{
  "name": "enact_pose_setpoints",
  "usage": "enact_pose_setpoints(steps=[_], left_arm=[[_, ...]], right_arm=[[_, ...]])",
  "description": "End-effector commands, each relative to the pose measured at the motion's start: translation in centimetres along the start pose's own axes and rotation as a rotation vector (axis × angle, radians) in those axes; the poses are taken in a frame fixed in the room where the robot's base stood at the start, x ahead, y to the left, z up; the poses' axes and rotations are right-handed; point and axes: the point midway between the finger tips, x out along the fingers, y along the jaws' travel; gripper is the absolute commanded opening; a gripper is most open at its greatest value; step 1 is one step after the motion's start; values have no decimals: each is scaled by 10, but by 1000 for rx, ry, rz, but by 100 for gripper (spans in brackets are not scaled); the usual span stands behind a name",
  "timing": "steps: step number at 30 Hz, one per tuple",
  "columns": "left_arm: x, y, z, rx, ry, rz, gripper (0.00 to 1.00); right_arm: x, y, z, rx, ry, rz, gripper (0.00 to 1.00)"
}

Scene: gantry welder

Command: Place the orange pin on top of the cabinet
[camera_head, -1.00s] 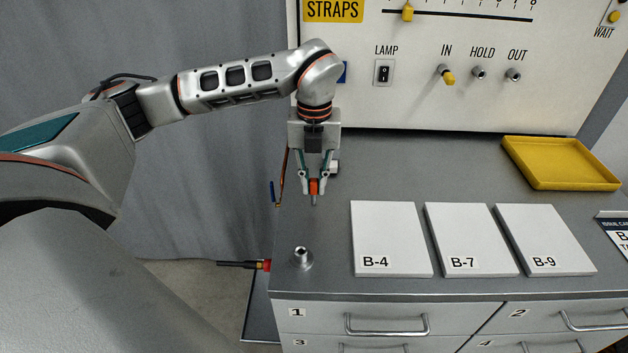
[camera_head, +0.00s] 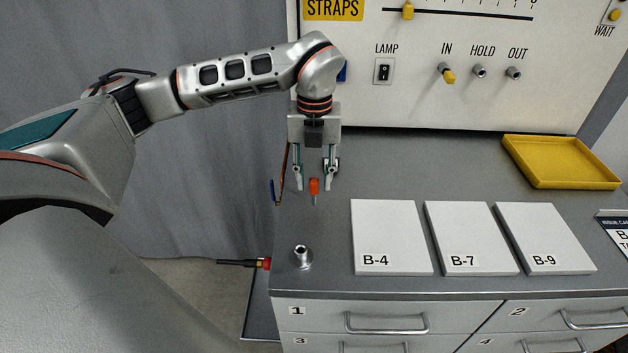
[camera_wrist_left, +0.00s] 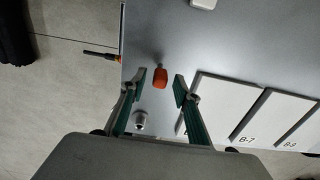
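The orange pin (camera_head: 314,187) is on the grey top of the cabinet (camera_head: 400,288), left of the white plates, with its orange end up and a grey tip below in the head view. It also shows in the left wrist view (camera_wrist_left: 160,78), between the fingertips. My left gripper (camera_head: 315,186) points down over it with its fingers apart on either side, a gap showing on each side. In the left wrist view the open fingers (camera_wrist_left: 160,84) are clear of the pin. My right gripper is in neither view.
A metal socket (camera_head: 302,257) stands at the cabinet's front left corner. White plates B-4 (camera_head: 390,236), B-7 (camera_head: 471,238) and B-9 (camera_head: 543,238) lie to the right. A yellow tray (camera_head: 560,164) is at the back right. The panel (camera_head: 430,100) rises behind.

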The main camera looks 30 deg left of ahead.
Motion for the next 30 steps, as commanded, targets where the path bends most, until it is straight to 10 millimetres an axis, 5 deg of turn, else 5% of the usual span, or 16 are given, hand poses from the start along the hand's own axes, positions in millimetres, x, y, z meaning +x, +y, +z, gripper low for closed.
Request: enact_pose_setpoints(steps=[15,30], left_arm=[[-94,0,1,-1,-4,-1,31],[-110,0,0,0,0,0,31]], right_arm=[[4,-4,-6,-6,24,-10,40],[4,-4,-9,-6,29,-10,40]])
